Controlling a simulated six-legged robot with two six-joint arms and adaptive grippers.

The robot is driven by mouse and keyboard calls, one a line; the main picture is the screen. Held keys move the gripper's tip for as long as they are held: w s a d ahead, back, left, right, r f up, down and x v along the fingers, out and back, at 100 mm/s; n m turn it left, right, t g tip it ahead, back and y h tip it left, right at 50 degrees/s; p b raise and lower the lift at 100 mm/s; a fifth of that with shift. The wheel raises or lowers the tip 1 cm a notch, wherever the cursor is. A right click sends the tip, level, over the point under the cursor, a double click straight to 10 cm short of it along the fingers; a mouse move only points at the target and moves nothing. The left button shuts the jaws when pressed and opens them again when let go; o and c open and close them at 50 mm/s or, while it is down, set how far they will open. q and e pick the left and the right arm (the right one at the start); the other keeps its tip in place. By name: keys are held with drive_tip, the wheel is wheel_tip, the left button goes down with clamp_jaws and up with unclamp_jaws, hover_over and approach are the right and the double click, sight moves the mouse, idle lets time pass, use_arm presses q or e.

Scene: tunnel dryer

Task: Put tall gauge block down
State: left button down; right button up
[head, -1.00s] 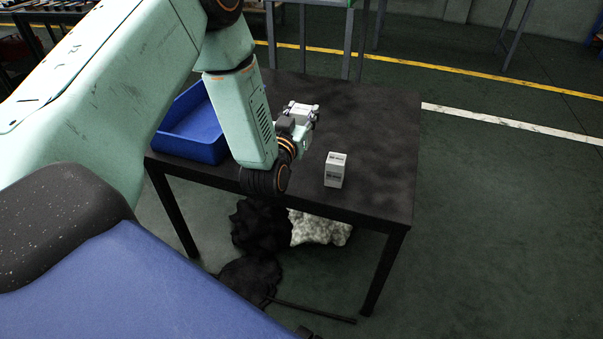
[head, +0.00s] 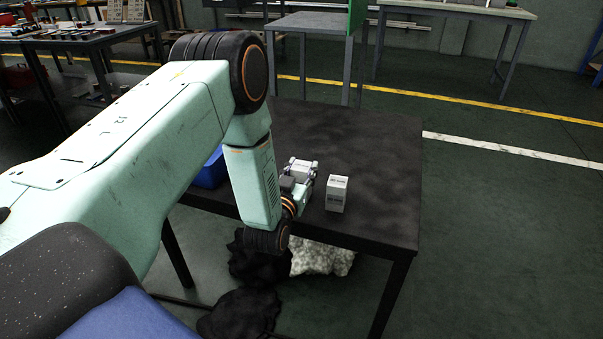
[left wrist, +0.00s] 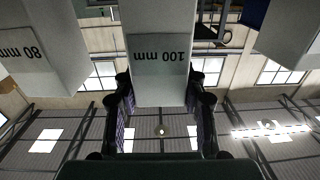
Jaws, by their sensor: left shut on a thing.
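The tall gauge block (left wrist: 160,60), a pale block labelled "100 mm", sits between the two fingers of my left gripper (left wrist: 160,100) in the left wrist view. In the head view my left gripper (head: 300,178) is over the black table (head: 370,140), near its front edge. It is shut on the pale block (head: 300,166), which is partly hidden by the gripper. Whether the block's base touches the table cannot be told. My right gripper is not in view.
A pale block (head: 337,194) stands upright just right of my gripper. The left wrist view shows an "80 mm" block (left wrist: 40,50) and another pale block (left wrist: 285,35) on either side. A blue bin (head: 208,174) is partly behind my arm. The table's right side is clear.

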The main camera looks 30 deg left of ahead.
use_arm(q)
drive_tip(key=shift+r, duration=0.2)
drive_tip(key=shift+f, duration=0.15)
drive_tip(key=c, duration=0.8)
unclamp_jaws()
drive_tip(key=shift+s, duration=0.1)
drive_tip(key=shift+o, duration=0.2)
drive_tip(key=shift+f, duration=0.1)
